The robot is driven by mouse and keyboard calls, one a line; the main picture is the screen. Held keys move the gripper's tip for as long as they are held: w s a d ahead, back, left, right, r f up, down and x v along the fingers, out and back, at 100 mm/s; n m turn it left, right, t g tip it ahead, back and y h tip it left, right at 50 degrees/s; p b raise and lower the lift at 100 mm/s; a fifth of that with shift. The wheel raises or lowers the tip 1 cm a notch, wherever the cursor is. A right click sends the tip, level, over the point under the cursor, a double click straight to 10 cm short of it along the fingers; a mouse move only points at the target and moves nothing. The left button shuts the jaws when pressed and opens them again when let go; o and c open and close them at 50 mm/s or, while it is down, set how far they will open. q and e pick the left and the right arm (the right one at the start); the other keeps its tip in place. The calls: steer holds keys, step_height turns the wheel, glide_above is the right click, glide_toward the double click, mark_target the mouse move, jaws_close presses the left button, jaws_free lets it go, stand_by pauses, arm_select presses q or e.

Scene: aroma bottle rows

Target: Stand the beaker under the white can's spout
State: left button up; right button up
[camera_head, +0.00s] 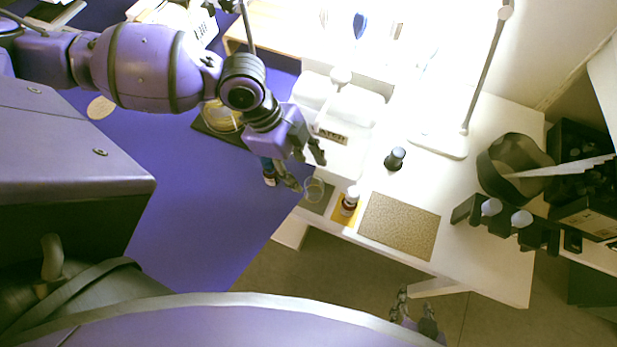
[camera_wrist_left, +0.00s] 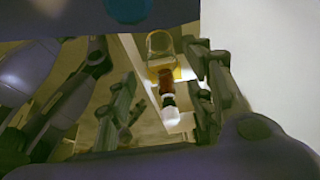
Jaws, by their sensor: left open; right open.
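The clear glass beaker (camera_head: 314,190) stands upright on a grey patch at the table's front-left edge. In the left wrist view the beaker (camera_wrist_left: 160,44) shows beyond my fingertips. My left gripper (camera_head: 303,168) is open and empty, just behind and left of the beaker, apart from it as far as I can tell. It also shows in the left wrist view (camera_wrist_left: 165,105). My right gripper (camera_head: 416,318) is open and empty below the table's front edge.
A brown bottle with a white cap (camera_head: 350,201) stands on a yellow patch right of the beaker. A brown mat (camera_head: 400,226) lies further right. A dark bottle (camera_head: 395,158), a lamp base (camera_head: 438,143) and a dark bowl-like container (camera_head: 513,165) are behind and right.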

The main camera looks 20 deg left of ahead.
arm_select(q)
steer(key=v, duration=0.5)
steer(key=shift+a+r, duration=0.15)
steer(key=shift+r, duration=0.2)
